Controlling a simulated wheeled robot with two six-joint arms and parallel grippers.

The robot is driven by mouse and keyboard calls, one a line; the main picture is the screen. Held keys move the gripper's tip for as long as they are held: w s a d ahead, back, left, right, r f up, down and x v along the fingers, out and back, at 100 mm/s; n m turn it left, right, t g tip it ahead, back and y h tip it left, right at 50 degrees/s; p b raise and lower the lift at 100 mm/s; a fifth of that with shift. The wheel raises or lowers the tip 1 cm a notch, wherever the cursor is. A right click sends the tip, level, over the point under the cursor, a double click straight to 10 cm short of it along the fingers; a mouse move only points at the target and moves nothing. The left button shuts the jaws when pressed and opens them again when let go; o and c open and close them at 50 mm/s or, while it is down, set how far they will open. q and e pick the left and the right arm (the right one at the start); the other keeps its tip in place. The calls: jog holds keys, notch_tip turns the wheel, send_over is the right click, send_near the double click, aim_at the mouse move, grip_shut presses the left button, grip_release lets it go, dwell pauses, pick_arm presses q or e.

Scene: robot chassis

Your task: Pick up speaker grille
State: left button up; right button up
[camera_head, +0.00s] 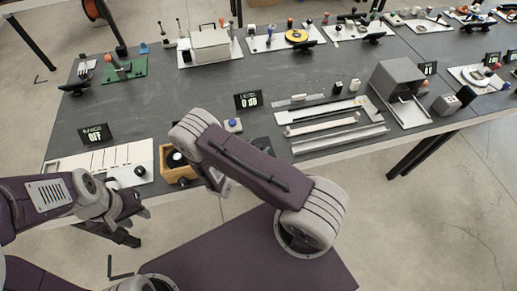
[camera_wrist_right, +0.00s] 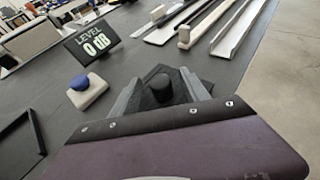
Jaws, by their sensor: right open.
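What looks like the speaker grille is a dark square plate (camera_wrist_right: 205,84) with a black upright knob (camera_wrist_right: 160,86), lying on the table in the right wrist view. In the head view a dark square (camera_head: 262,146) shows at the table's front edge, partly hidden by my right arm. My right gripper (camera_wrist_right: 159,77) is open, with one finger on each side of the knob and a gap showing; whether it touches the plate I cannot tell. In the head view the right fingers are hidden behind the arm. My left gripper (camera_head: 128,219) is open and empty in front of the table.
A blue button on a white base (camera_wrist_right: 89,92) and a LEVEL 0 dB display (camera_wrist_right: 92,43) stand close by. Long rails (camera_head: 340,143) lie to the right. The table's middle (camera_head: 190,95) is clear.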

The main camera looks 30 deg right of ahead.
aim_at(259, 145)
jog(key=shift+x, duration=0.75)
jog(key=shift+a, duration=0.15)
jog(key=c, duration=0.7)
grip_shut()
notch_tip(259, 145, up, 5)
jog(key=p, duration=0.4)
jog(key=s+d+r+p, duration=0.2)
jog(key=s+r+p, duration=0.4)
jog(key=s, duration=0.5)
jog(key=shift+s+d+p, duration=0.15)
jog(key=shift+s+p, duration=0.2)
jog(key=shift+p, duration=0.2)
jog(key=shift+n, duration=0.3)
